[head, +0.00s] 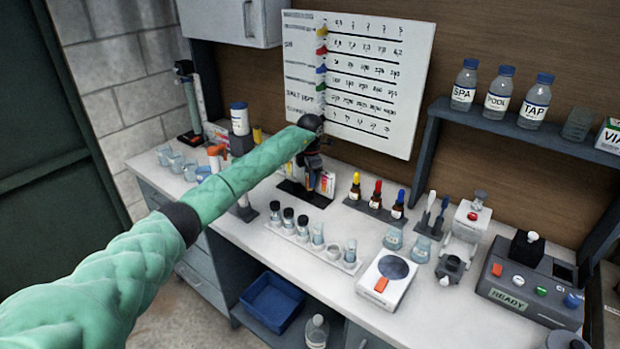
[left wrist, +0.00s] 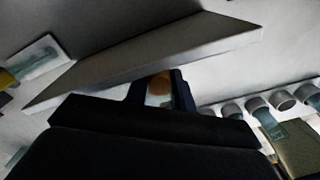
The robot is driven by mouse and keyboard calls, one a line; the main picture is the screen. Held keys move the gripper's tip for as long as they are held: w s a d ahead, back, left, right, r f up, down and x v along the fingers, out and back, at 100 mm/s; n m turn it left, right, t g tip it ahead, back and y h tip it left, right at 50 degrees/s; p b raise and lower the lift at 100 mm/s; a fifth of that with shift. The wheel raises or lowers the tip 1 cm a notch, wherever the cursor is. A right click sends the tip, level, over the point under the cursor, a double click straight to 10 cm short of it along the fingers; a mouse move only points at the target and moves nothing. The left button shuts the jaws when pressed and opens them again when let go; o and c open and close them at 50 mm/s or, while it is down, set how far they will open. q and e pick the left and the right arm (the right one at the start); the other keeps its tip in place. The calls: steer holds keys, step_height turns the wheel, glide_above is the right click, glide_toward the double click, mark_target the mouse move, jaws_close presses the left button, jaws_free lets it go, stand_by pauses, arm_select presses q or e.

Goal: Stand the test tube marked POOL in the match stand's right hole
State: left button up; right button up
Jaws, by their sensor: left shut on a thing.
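My left gripper (head: 314,168) is at the match stand, in front of its upright card. In the left wrist view its dark jaws (left wrist: 160,95) are shut on a small tube (left wrist: 159,92) with an orange-tan upper part, seen nearly end on. Its label cannot be read, so I cannot tell if it is marked POOL. The match stand has a dark base (head: 296,192) and a pale card with coloured patches (head: 327,184). My gripper covers much of it, so its right hole is hidden. I cannot tell whether the tube is in a hole or above it. My right gripper is not in view.
A white rack (head: 346,265) with several vials stands in front of the stand. Dropper bottles (head: 376,196) stand to its right, and a white device (head: 386,280) farther right. Beakers (head: 176,163) stand at the left. Bottles, one marked POOL (head: 498,95), are on the shelf.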

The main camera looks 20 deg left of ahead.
arm_select(q)
steer(key=shift+f+b, duration=0.9)
steer(key=shift+f, duration=0.35)
stand_by(0.6)
steer(key=o, duration=1)
steer(key=shift+o, duration=0.2)
steer(key=shift+r, duration=0.1)
steer(key=shift+r, duration=0.1)
steer(key=shift+a+r, duration=0.1)
steer(key=shift+r, duration=0.6)
steer(key=shift+d+r+p, duration=0.2)
steer(key=shift+r+p, duration=0.5)
steer(key=shift+r, duration=2)
